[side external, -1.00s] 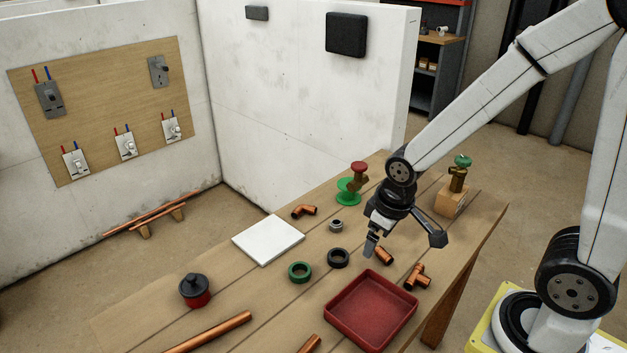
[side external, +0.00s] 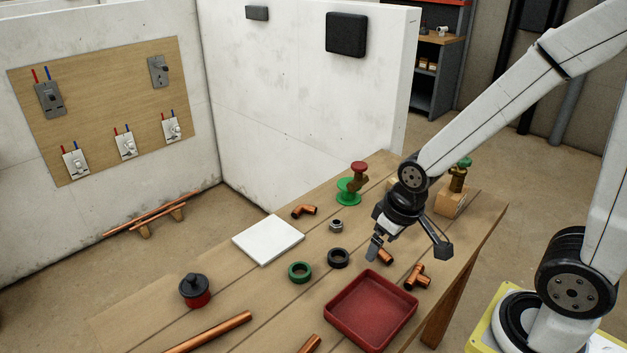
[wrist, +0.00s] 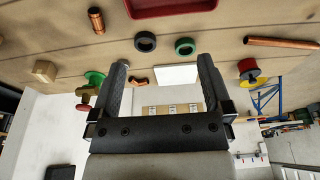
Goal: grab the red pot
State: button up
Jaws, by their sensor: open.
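The red pot (side external: 197,300) with a black lid and knob stands upright on the wooden bench at the front left in the side external view. In the wrist view the red pot (wrist: 247,66) shows at the right, outside the fingers. My gripper (side external: 408,248) is open and empty above the right part of the bench, behind the red tray, well to the right of the pot. In the wrist view the two fingers of my gripper (wrist: 160,75) are spread wide with nothing between them touching.
A copper pipe (side external: 208,334) lies in front of the pot. Valves (side external: 457,180) stand at the back.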

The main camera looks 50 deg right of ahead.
dwell(0.4)
jog(key=m+y, duration=1)
jog(key=m, duration=0.8)
send_near(199, 291)
jog(key=s, duration=0.2)
jog(key=s+d+f, duration=0.1)
jog(key=s, duration=0.3)
jog(key=shift+s+d+f, duration=0.2)
jog(key=shift+s+f, duration=0.05)
jog(key=shift+s, duration=0.05)
jog(key=w+f+m+t, duration=0.1)
jog(key=w+m, duration=0.1)
jog(key=w+a+f+m+t+y, duration=0.1)
jog(key=w+m, duration=0.1)
jog(key=w+a+f+m+t, duration=0.1)
jog(key=w+t, duration=0.1)
jog(key=shift+w+f+m, duration=0.15)
jog(key=shift+f+m, duration=0.15)
jog(key=shift+m, duration=0.1)
jog(key=shift+w+a+f+m+t+y, duration=0.1)
jog(key=shift+w+f+m+t+y, duration=0.2)
jog(key=shift+w+m, duration=0.2)
jog(key=shift+x, duration=1.2)
jog(key=shift+a, duration=0.2)
jog(key=shift+x, duration=2.45)
